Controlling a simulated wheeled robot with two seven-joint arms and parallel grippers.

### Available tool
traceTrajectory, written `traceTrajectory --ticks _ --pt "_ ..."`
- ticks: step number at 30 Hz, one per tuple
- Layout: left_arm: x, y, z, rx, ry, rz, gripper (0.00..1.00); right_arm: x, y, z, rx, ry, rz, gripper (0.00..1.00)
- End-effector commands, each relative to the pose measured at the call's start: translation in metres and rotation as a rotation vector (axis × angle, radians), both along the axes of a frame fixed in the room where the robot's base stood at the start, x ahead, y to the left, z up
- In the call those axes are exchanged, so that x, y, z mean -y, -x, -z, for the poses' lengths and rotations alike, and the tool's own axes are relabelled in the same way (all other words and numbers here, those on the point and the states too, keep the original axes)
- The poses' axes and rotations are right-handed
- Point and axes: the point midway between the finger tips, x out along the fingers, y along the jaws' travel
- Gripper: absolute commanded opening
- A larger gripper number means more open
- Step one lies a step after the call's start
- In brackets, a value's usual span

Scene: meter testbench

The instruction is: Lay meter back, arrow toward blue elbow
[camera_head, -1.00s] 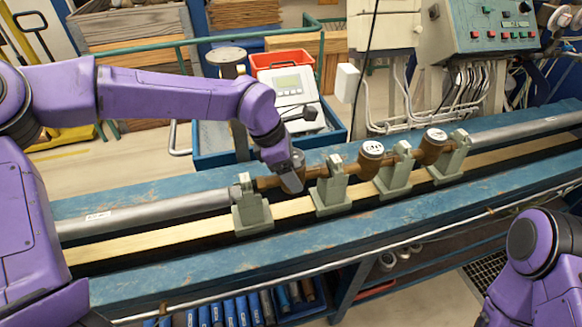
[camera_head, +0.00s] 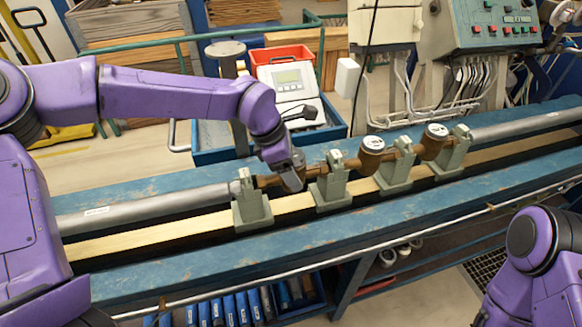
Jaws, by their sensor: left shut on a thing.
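My left gripper (camera_head: 294,180) points down at the bench line, between the first two grey-green supports. It is shut on a brown meter there; the gripper hides most of it, and only brown pipe-like ends (camera_head: 268,182) show beside it. I cannot see its dial or arrow. Two more brown meters with white round dials stand in line to the right, one in the middle (camera_head: 371,155) and one farther right (camera_head: 434,142). I cannot make out a blue elbow. My right arm shows at the lower right, with its gripper out of view.
Grey-green supports (camera_head: 252,208) stand along the blue bench (camera_head: 330,228). A grey pipe (camera_head: 150,210) runs in from the left and another (camera_head: 525,124) from the right. Behind are a blue cart with a red bin (camera_head: 280,58) and a control panel (camera_head: 495,25).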

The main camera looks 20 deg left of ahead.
Motion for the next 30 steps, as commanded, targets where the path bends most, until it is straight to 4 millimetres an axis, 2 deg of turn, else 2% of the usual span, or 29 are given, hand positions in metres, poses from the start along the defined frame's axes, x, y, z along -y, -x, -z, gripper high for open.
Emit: traceTrajectory --ticks 14,15,17,18,25,30 --pt "0.0 -0.001 0.002 0.003 0.002 0.0 0.0 0.0 0.0 0.001 0.0 0.0 0.0 0.0" --pt "0.0 -0.001 0.002 0.003 0.002 0.0 0.75 0.0 0.0 0.001 0.0 0.0 0.0 0.0" --pt "0.001 -0.001 0.002 0.003 0.002 0.0 0.95 0.0 0.0 0.001 0.0 0.0 0.0 0.0" --pt "0.0 -0.001 0.002 0.003 0.001 0.0 0.99 0.0 0.0 0.001 0.0 0.0 0.0 0.0" --pt "0.0 0.0 0.004 -0.002 0.0 0.0 0.99 0.0 0.0 0.001 0.0 0.0 0.0 0.0" --pt "0.0 0.0 -0.013 -0.002 0.001 0.0 0.99 0.0 0.0 -0.015 0.0 0.0 0.0 0.0"
